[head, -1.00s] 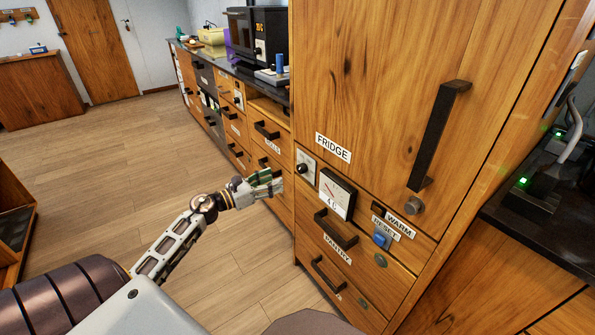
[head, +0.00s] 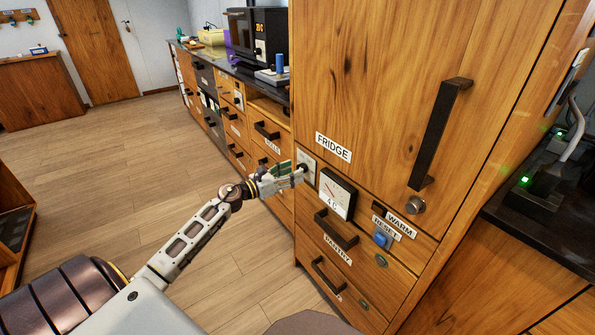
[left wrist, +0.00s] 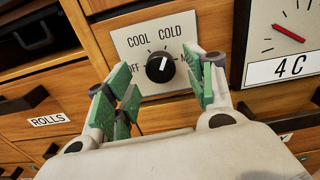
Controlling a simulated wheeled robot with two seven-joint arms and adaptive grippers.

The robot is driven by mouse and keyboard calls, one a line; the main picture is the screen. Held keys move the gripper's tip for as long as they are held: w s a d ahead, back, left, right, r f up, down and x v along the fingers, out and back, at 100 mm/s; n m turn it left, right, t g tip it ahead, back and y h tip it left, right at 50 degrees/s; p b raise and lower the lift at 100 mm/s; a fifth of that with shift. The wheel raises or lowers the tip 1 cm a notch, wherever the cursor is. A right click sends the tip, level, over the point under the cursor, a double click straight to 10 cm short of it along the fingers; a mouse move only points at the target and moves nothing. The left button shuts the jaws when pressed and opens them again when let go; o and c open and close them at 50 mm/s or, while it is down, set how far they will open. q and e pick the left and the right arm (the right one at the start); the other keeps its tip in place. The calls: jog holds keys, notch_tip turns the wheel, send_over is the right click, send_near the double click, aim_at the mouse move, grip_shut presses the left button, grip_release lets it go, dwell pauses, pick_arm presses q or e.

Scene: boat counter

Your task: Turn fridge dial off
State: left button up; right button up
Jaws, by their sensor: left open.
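The fridge dial (left wrist: 159,68) is a round black knob with a white mark, on a pale plate (left wrist: 128,42) marked OFF, COOL and COLD. The mark points up, slightly right, between COOL and COLD. A further label at right is mostly hidden by a finger. My left gripper (left wrist: 165,82) is open, its green-padded fingers on either side of the dial in the left wrist view; I cannot tell whether they touch it. In the head view my left gripper (head: 297,172) covers the dial, and only part of the plate (head: 308,158) shows. My right gripper is not in view.
A gauge (head: 337,194) reading 4 C sits right of the dial plate, under the FRIDGE label (head: 333,147). Drawer handles (head: 336,229) stick out below. A blue RESET button (head: 382,239) and the black door handle (head: 440,135) are further right. The floor at left is clear.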

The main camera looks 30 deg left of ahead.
pick_arm(q)
jog(key=x, duration=0.2)
jog(key=shift+w+d, duration=0.1)
jog(key=shift+w, duration=0.3)
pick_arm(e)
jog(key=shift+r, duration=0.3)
pick_arm(q)
jog(key=c, duration=1)
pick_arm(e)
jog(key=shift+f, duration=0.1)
pick_arm(q)
jog(key=shift+c, duration=0.2)
